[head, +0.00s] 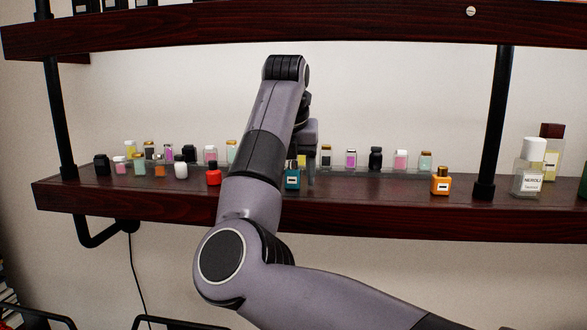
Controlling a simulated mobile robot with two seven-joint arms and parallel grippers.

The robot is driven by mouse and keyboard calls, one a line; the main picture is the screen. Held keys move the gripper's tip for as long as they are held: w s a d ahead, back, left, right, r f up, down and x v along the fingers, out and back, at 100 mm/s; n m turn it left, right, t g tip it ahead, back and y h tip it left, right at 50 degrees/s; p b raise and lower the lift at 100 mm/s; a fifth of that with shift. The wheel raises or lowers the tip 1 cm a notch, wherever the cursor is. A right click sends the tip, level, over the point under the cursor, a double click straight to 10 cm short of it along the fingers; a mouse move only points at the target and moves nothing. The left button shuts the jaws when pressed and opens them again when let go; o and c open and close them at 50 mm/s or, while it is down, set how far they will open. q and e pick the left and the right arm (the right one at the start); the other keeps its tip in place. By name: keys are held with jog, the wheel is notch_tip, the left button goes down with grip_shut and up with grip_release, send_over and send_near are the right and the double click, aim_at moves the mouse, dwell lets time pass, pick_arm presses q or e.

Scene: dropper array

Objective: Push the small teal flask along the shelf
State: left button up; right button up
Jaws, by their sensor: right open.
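The small teal flask (292,180) has a dark cap and a pale label and stands upright near the shelf's (380,187) front edge. My right gripper (309,178) points down just right of the flask, partly hidden behind my own arm. It is open. I cannot tell whether a finger touches the flask. My left gripper is out of view.
A red flask (213,175) stands to the left, with several small bottles behind and beyond it. An orange flask (441,182) stands to the right, with clear shelf between it and the gripper. A black post (494,120) and an upper shelf (400,25) frame the space.

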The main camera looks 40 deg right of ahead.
aim_at(327, 187)
jog(key=c, duration=1)
jog(key=shift+d, duration=0.1)
jog(key=shift+c, duration=0.2)
jog(key=shift+s, duration=0.1)
jog(key=shift+s+d+b, duration=0.55)
jog(key=shift+s+d, duration=0.45)
jog(key=shift+s, duration=0.2)
jog(key=shift+s+d+b, duration=0.55)
jog(key=shift+s+d, duration=0.45)
jog(key=shift+s, duration=0.2)
jog(key=o, duration=1.1)
